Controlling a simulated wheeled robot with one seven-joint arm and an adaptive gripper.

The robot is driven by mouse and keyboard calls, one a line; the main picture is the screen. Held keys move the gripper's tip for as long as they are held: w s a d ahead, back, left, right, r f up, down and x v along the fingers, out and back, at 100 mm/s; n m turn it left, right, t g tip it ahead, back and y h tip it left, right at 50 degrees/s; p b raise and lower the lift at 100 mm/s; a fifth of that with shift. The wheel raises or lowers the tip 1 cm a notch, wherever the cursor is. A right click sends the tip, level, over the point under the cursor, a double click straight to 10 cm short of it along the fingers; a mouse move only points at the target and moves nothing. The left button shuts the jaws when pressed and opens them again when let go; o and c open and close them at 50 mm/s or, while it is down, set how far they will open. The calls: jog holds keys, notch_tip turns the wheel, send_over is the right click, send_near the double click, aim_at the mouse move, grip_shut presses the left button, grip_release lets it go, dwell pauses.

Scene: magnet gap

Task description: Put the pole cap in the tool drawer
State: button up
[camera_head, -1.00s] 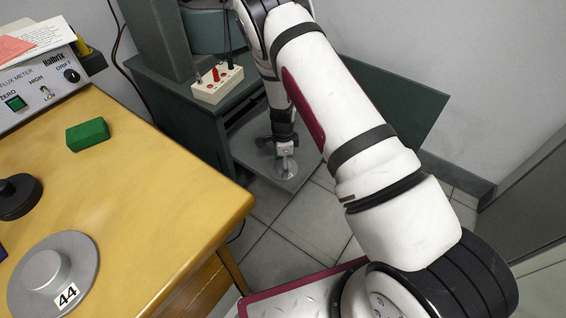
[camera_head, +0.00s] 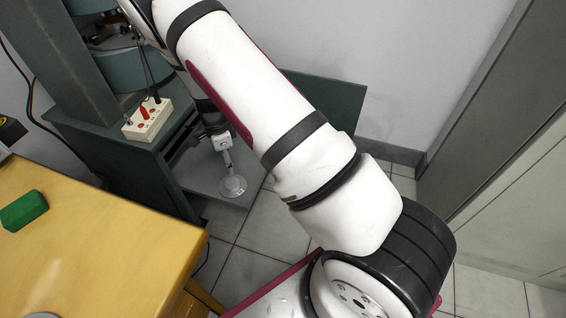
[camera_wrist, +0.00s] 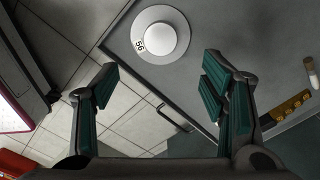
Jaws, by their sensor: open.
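The pole cap is a pale round disc with a raised middle. In the head view the pole cap (camera_head: 232,187) lies flat on a grey, drawer-like surface (camera_head: 195,172) in the green-grey cabinet. In the wrist view the pole cap (camera_wrist: 160,34), marked 56, sits at the top, beyond my fingertips, on the grey surface (camera_wrist: 215,25) near its handled edge. My gripper (camera_wrist: 160,84) is open, with teal pads apart and nothing between them. In the head view my gripper (camera_head: 222,144) is small, just above the pole cap.
A handle (camera_wrist: 172,117) runs along the drawer edge. A yellow holed block (camera_wrist: 287,106) and a small pale cylinder (camera_wrist: 311,72) sit at the right. A white terminal box (camera_head: 148,119) stands on the cabinet. A wooden bench (camera_head: 95,245) with a green block (camera_head: 23,210) is at the left.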

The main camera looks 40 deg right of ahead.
jog(key=s+a+r+n+y, duration=0.15)
jog(key=s+r+n, duration=0.35)
jog(key=r, duration=0.9)
jog(key=s+a+r+n+y, duration=0.1)
jog(key=s+a+r+n, duration=0.45)
jog(key=r, duration=0.85)
jog(key=s+d+r+n, duration=0.2)
jog(key=s+r, duration=0.3)
jog(key=s, duration=0.3)
jog(key=s+d+r+n, duration=0.2)
jog(key=s+r, duration=0.2)
jog(key=s, duration=0.5)
jog(key=s+d+n+h, duration=0.2)
jog(key=s+n, duration=0.3)
jog(key=s, duration=0.9)
jog(key=shift+d+r, duration=0.35)
jog(key=shift+d, duration=0.05)
jog(key=shift+w+h, duration=0.1)
jog(key=shift+h, duration=0.15)
